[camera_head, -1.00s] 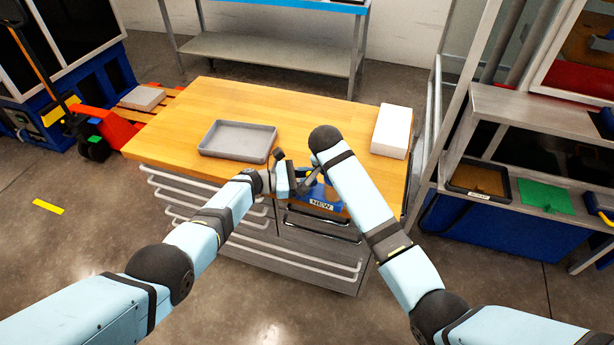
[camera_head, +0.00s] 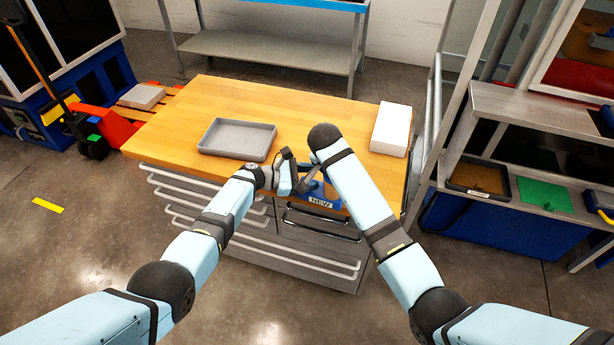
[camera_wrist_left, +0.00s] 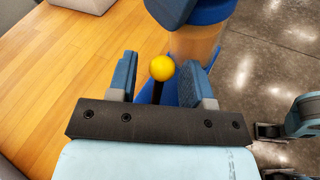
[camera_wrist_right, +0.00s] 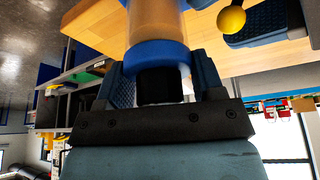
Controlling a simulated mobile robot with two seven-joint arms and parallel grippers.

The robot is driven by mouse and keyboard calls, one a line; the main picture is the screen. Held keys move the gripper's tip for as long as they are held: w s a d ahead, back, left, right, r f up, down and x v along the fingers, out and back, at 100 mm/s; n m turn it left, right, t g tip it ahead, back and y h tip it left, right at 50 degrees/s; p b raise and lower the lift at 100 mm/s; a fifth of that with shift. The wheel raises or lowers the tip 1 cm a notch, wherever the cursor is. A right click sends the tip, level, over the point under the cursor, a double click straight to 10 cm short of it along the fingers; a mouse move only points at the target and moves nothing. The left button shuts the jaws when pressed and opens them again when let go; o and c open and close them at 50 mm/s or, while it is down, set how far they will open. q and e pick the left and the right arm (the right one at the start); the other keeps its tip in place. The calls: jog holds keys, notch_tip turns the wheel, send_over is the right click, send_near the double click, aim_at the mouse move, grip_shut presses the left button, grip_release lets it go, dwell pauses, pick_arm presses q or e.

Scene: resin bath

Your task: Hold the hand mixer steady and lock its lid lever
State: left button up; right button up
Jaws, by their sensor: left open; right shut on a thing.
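The hand mixer (camera_wrist_right: 157,22) has a tan translucent body, blue bands and a black lower part. My right gripper (camera_wrist_right: 158,88) is shut on the black part in the right wrist view. The lid lever ends in a yellow ball (camera_wrist_left: 162,68) on a dark stem, seen between the open fingers of my left gripper (camera_wrist_left: 162,80). I cannot tell if either finger touches it. In the right wrist view the yellow ball (camera_wrist_right: 231,20) sits beside a left finger. In the head view my left gripper (camera_head: 306,176) is at the bench's front edge; the mixer is mostly hidden by my arms.
The wooden bench (camera_head: 240,100) carries a grey tray (camera_head: 238,140) and a white block (camera_head: 391,129). A blue item labelled NEW (camera_head: 321,201) lies at the front edge under my grippers. Drawers with bar handles (camera_head: 290,258) are below. The bench's back middle is clear.

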pick_arm(q)
jog(key=v, duration=1.2)
pick_arm(e)
jog(key=o, duration=1.2)
jog(key=shift+o, duration=0.2)
jog(key=shift+r, duration=0.1)
